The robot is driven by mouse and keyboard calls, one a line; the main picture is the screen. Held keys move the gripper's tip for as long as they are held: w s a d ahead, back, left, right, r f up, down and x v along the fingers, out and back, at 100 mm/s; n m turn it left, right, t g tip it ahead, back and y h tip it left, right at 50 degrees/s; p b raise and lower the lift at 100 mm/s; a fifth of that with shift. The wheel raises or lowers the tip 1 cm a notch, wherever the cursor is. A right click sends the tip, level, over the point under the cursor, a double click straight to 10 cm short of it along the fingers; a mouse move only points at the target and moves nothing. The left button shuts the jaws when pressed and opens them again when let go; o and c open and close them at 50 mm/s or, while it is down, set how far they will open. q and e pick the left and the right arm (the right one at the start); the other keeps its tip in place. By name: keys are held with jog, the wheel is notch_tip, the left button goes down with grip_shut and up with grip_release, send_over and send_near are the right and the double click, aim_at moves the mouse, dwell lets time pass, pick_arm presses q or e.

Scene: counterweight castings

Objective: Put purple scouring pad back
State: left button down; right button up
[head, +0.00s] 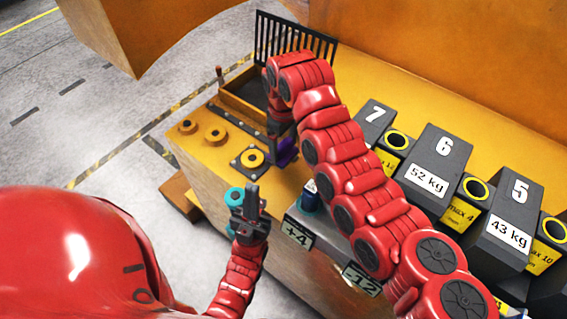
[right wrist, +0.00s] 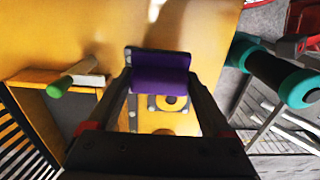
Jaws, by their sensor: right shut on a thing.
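The purple scouring pad (right wrist: 160,80) sits between the fingertips of my right gripper (right wrist: 160,86) in the right wrist view, with a dark strip along its upper edge. In the head view the pad (head: 287,150) shows partly below my right gripper (head: 281,132), above the yellow ledge. My right gripper is shut on the pad. My left gripper (head: 248,203) is lower, in front of the ledge, beside a black cylinder with teal ends (head: 234,196). The cylinder also shows in the right wrist view (right wrist: 268,68). I cannot tell whether the left fingers grip it.
A dark-floored tray (head: 238,105) and a black grille (head: 292,38) stand at the ledge's far end. A green-tipped rod (right wrist: 58,89) is near the tray. Numbered grey weights (head: 440,165) line the right.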

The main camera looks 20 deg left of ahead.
aim_at(284, 153)
notch_tip(284, 153, down, 3)
jog(key=shift+f+p, duration=0.1)
jog(key=shift+p, duration=0.45)
notch_tip(284, 153, down, 3)
jog(key=shift+s+f+p, duration=0.1)
jog(key=shift+p, duration=0.7)
jog(key=shift+f, duration=0.3)
jog(key=shift+f, duration=0.1)
